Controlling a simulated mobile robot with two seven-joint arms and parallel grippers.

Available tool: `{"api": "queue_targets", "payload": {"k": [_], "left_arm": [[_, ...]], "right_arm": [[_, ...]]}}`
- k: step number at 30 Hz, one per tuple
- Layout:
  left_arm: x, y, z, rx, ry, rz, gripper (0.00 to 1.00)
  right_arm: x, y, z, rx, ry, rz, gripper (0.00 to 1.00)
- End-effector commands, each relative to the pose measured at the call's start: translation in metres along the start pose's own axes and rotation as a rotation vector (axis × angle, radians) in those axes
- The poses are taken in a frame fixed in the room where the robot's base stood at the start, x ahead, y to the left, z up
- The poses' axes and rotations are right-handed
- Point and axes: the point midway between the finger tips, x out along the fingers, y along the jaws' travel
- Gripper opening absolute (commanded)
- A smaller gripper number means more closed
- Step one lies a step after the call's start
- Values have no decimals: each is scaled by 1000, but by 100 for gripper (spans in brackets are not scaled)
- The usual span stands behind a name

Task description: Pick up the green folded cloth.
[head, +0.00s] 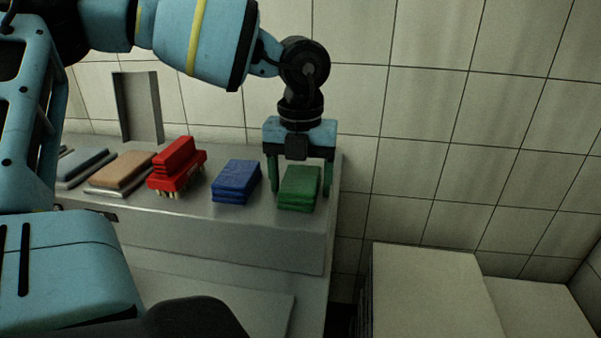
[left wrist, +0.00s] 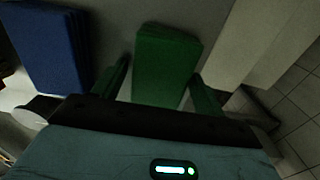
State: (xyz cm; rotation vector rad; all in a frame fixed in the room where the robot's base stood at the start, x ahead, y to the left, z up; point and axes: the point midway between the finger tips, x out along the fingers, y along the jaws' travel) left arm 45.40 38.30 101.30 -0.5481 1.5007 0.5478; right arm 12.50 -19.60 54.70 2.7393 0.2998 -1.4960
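The green folded cloth (head: 299,187) lies at the right end of the grey metal shelf. My left gripper (head: 299,188) is over it, pointing down, with one green finger on each side of the cloth. In the left wrist view the cloth (left wrist: 165,62) is between the two fingers (left wrist: 160,85), and a gap shows at least on the left side. The gripper is open, and I cannot tell whether either finger touches the cloth. My right gripper is in neither view.
A blue folded cloth (head: 237,181) lies close to the left of the green one. Further left are a red brush (head: 177,168), a tan block (head: 121,170) and a grey-blue block (head: 84,167). The metal shelf (head: 215,228) ends just right of the cloth. A pale box (head: 428,292) stands lower right.

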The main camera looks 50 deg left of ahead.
Motion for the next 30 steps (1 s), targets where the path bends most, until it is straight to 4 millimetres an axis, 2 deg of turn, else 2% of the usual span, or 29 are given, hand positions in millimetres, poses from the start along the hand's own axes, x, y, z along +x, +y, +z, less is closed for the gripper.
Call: {"api": "queue_targets", "payload": {"k": [1,8,19,23,27,30], "left_arm": [[0,0,0,0,0,0,65],[0,0,0,0,-1,0,35],[-5,0,0,0,-3,-1,34],[-16,0,1,1,-4,-1,34],[-36,-1,1,-1,-5,-2,34],[-38,8,-11,1,-1,-3,34]], "right_arm": [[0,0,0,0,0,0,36],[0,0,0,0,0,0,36],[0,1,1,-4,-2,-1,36],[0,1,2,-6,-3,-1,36],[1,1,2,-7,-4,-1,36],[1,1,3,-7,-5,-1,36]]}}
